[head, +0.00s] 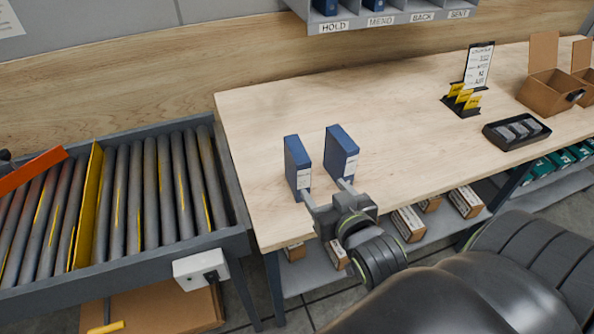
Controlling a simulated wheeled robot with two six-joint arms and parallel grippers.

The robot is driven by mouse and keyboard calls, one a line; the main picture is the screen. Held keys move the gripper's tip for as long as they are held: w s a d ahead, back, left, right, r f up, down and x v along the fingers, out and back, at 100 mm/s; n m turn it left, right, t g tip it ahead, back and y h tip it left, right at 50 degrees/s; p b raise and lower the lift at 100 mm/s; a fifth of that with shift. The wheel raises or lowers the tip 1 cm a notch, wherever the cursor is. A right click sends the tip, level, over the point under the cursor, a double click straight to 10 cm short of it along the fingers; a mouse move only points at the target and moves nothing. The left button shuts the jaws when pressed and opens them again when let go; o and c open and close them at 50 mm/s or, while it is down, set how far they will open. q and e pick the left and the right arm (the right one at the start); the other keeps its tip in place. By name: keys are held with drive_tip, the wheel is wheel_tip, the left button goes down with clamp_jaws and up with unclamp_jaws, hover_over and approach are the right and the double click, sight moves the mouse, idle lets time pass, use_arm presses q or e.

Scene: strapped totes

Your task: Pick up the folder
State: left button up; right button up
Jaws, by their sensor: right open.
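Two blue folders with white labels stand upright on the wooden table. The left folder (297,163) and the right folder (341,153) have a gap between them. My right gripper (324,190) is open at the near side of the folders. One finger is by the lower end of the left folder and the other by the lower end of the right one. I cannot tell whether the fingers touch them. Nothing shows between the fingers. My left gripper is not in view.
A roller conveyor (165,190) with a yellow divider is at the left. A shelf (400,17) with labelled slots hangs above the table. A black tray (516,131), a card stand (478,65) and an open cardboard box (556,85) are at the right. The table's middle is clear.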

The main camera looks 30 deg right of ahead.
sight(299, 156)
drive_tip(key=b+x, duration=0.2)
drive_tip(key=x, duration=0.8)
drive_tip(key=shift+w+d, duration=0.1)
drive_tip(key=shift+d, duration=0.05)
drive_tip(key=shift+w+f, duration=0.1)
drive_tip(key=shift+w, duration=0.35)
drive_tip(key=x, duration=0.1)
drive_tip(key=p+x, duration=0.1)
drive_tip(key=x, duration=0.2)
drive_tip(key=shift+w+d+r+p, duration=0.1)
drive_tip(key=shift+w+r+p, duration=0.2)
drive_tip(key=shift+w+p, duration=0.1)
drive_tip(key=shift+w+d+f, duration=0.1)
drive_tip(key=shift+w+f, duration=0.05)
drive_tip(key=shift+w, duration=0.15)
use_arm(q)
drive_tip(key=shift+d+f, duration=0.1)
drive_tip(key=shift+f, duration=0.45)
use_arm(e)
clamp_jaws()
